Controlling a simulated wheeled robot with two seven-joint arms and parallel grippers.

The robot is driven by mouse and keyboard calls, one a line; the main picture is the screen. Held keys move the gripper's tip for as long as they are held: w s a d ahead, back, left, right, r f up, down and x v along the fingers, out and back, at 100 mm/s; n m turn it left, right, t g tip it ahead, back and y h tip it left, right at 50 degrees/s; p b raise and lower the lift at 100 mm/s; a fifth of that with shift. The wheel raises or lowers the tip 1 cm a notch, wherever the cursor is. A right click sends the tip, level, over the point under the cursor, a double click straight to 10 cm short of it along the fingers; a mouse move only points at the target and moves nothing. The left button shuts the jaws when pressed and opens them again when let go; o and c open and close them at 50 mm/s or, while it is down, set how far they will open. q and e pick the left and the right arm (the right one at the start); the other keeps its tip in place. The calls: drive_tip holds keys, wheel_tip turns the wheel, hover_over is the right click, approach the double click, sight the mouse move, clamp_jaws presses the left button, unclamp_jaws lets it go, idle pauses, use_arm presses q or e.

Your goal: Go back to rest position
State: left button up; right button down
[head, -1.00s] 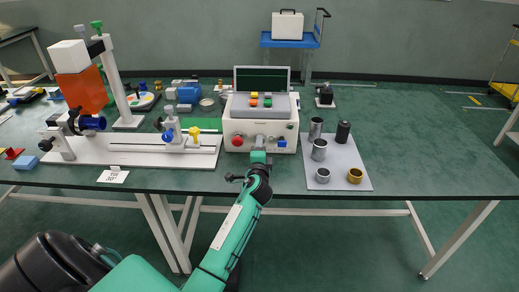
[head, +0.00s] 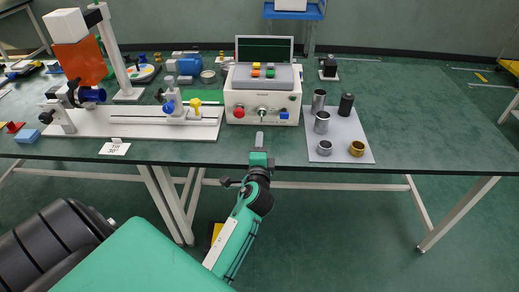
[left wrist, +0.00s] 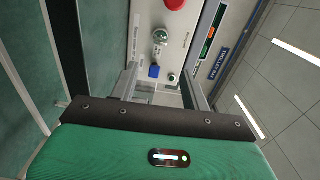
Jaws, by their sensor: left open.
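My left gripper (head: 260,138) points at the front of the white control box (head: 236,99) from just before the table's front edge. It is open, with nothing between its fingers, and looks apart from the box. In the left wrist view its two fingers (left wrist: 162,85) frame part of the box's panel (left wrist: 140,35), with a red button (left wrist: 173,4), a round silver knob (left wrist: 160,37) and a blue button (left wrist: 153,71). The right gripper is not in view.
The green table (head: 420,120) holds a white rail fixture (head: 90,124) at left. A grey mat (head: 340,148) with several metal cylinders lies right of the box. The table's front edge runs just beyond my left forearm. The table's right part is clear.

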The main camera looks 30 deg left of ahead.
use_arm(q)
drive_tip(key=shift+s+d, duration=0.2)
drive_tip(key=shift+s, duration=0.2)
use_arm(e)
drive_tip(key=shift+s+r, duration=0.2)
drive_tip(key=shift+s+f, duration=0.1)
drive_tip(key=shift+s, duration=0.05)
